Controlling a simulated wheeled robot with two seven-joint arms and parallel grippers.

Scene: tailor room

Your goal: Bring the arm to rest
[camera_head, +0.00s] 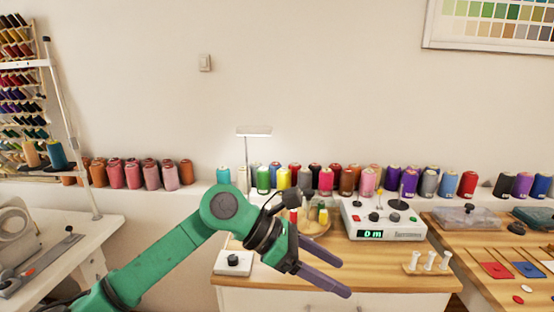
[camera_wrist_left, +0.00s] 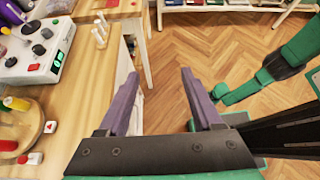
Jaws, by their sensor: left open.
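My left gripper (camera_head: 322,265) reaches in from the left on a green arm in the head view. It hangs in front of the wooden sewing table's edge, with its purple fingers apart and nothing between them. In the left wrist view the same gripper (camera_wrist_left: 162,98) is open and empty above the herringbone floor, beside the table. My right gripper does not show in the head view. Another green arm part of mine shows at the right of the wrist view, but I cannot make out a gripper on it.
A white device with a green display (camera_head: 384,219) stands on the wooden table (camera_head: 350,272). White spools (camera_head: 429,261), a small white box (camera_head: 233,263) and a round wooden tray (camera_wrist_left: 28,128) holding spools are near the arm. The floor (camera_wrist_left: 200,52) beside the table is free.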

